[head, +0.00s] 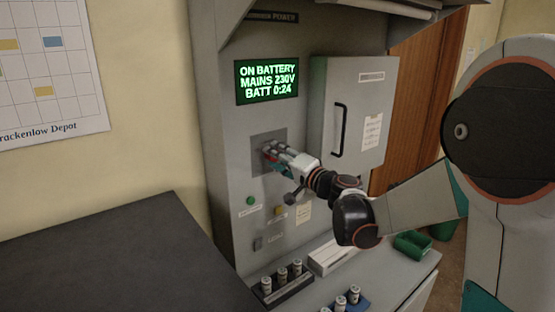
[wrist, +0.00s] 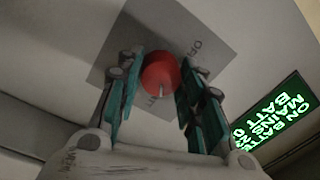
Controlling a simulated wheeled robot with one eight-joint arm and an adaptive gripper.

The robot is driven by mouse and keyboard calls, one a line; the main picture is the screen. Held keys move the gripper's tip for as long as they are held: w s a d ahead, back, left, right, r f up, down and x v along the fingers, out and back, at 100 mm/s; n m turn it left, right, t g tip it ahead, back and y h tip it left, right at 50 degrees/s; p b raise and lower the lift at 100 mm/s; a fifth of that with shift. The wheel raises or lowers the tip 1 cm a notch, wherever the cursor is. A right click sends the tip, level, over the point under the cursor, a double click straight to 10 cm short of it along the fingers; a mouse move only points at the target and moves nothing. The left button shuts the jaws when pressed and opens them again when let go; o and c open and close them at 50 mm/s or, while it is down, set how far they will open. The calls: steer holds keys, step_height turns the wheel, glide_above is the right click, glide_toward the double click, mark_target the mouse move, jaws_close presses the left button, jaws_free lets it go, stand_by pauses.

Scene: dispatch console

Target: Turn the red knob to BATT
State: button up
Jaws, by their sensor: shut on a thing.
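The red knob (wrist: 160,74) sits on a grey square plate (wrist: 112,50) on the console front. In the wrist view a pale pointer line on the knob points toward the bottom of the picture, near small lettering that is partly hidden. More lettering shows at the knob's upper right, too blurred to read surely. My gripper (wrist: 161,80) is shut on the knob, one teal finger on each side. In the head view my gripper (head: 272,153) reaches the plate (head: 262,139) from the right and mostly hides the knob.
A grey cabinet door with a black handle (head: 340,131) is right of the plate.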

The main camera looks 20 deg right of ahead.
steer(key=shift+m, duration=0.4)
steer(key=o, duration=1.1)
steer(key=shift+c, duration=0.2)
steer(key=v, duration=1.2)
steer(key=shift+a, duration=0.1)
